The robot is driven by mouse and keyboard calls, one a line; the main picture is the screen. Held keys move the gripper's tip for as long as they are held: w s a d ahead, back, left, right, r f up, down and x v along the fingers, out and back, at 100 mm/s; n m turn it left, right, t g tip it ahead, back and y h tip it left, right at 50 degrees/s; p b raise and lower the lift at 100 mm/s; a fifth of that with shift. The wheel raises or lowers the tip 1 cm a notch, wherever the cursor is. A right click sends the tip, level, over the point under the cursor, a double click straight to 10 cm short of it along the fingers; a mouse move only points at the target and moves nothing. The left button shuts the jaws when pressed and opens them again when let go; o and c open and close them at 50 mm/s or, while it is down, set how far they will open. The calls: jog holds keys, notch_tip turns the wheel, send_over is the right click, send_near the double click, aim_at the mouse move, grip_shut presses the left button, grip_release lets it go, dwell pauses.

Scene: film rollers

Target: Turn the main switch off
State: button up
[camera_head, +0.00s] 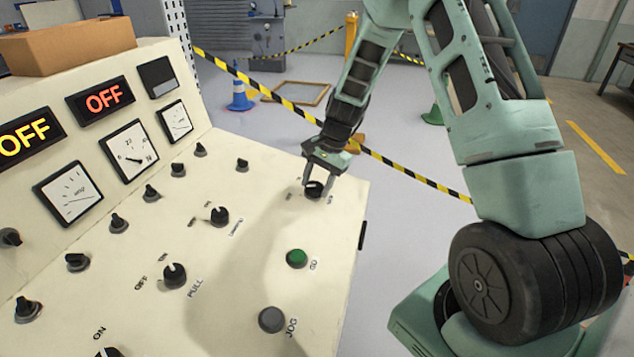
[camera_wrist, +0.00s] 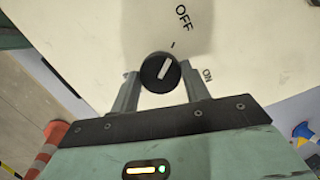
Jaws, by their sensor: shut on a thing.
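The main switch is a round black knob (camera_wrist: 161,72) with a white pointer line, on the cream control panel (camera_head: 345,225). In the wrist view OFF is printed above it and ON to its right. The pointer leans up and slightly right, roughly toward the small tick below OFF. My gripper (camera_head: 318,185) reaches down to this knob at the panel's far right corner in the head view. Its two fingers stand on either side of the knob and are shut on it. In the head view the fingers partly hide the knob.
Several other black knobs, a green button (camera_head: 297,258) and a grey JOG button (camera_head: 271,319) share the panel. Gauges and lit OFF displays (camera_head: 104,97) stand at the left. Striped barrier tape (camera_head: 420,178) and a blue cone (camera_head: 239,97) are behind the panel.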

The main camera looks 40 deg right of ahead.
dwell(0.4)
jog(key=o, duration=1)
jog(key=b+v, duration=0.1)
jog(key=v, duration=1.6)
jog(key=shift+r, duration=0.25)
jog(key=shift+a, duration=0.1)
jog(key=s+a+n+g, duration=0.1)
jog(key=s+a+n, duration=0.35)
jog(key=a, duration=0.65)
jog(key=s+a+n+g, duration=0.1)
jog(key=s+a+n, duration=0.35)
jog(key=a, duration=0.55)
jog(key=s+a+f+n+h, duration=0.1)
jog(key=s+a+n, duration=0.4)
jog(key=s, duration=0.4)
jog(key=s+a+f+n+h, duration=0.1)
jog(key=s+a+n, duration=0.4)
jog(key=s, duration=0.5)
jog(key=shift+s+a+f+n+t+h, duration=0.2)
jog(key=shift+a+f+n+t+h, duration=0.2)
jog(key=shift+n, duration=0.6)
